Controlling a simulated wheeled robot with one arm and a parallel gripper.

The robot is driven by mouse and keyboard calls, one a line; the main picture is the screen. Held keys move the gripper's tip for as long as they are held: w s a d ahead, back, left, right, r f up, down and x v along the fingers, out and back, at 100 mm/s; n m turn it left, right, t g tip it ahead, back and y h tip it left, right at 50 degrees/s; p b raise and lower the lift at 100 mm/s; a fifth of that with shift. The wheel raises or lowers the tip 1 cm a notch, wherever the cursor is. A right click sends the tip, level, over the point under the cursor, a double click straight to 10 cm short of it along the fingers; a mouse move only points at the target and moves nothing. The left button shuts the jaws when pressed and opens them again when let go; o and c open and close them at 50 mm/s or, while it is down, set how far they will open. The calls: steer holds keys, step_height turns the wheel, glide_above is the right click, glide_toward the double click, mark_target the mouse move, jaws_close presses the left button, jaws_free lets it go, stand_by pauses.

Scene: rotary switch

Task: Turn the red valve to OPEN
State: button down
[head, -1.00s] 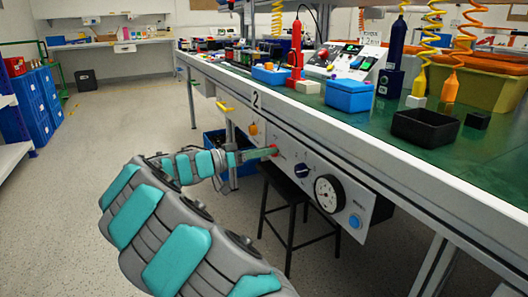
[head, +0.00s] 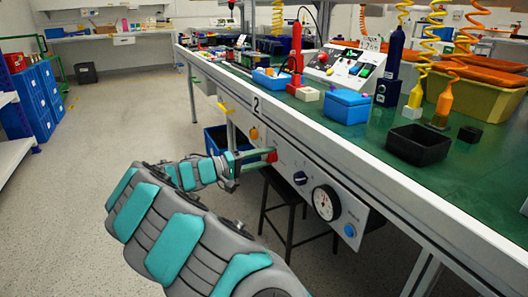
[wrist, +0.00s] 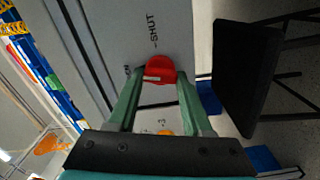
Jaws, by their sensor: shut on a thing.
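The red valve (head: 272,156) is a small round knob on the pale front panel under the bench edge. In the wrist view the red knob (wrist: 160,68) sits between my two green fingertips and bears a short white mark. My gripper (head: 263,158) has its fingers on either side of the valve, and it also shows in the wrist view (wrist: 161,76). It is shut on the knob. The word SHUT (wrist: 152,30) is printed on the panel beyond the knob. Another label (wrist: 127,72) left of it is partly hidden and unreadable.
On the same panel are a dark rotary knob (head: 300,178), a gauge (head: 326,203), a blue button (head: 349,230) and an orange knob (head: 254,134). A black stool (head: 290,215) stands below. The floor at left is clear.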

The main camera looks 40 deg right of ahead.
steer(key=shift+n+p, duration=1)
steer(key=shift+n, duration=0.5)
steer(key=shift+f, duration=0.1)
steer(key=shift+c, duration=1.6)
jaws_free()
steer(key=shift+a, duration=0.15)
steer(key=v, duration=0.7)
steer(key=shift+a, duration=0.3)
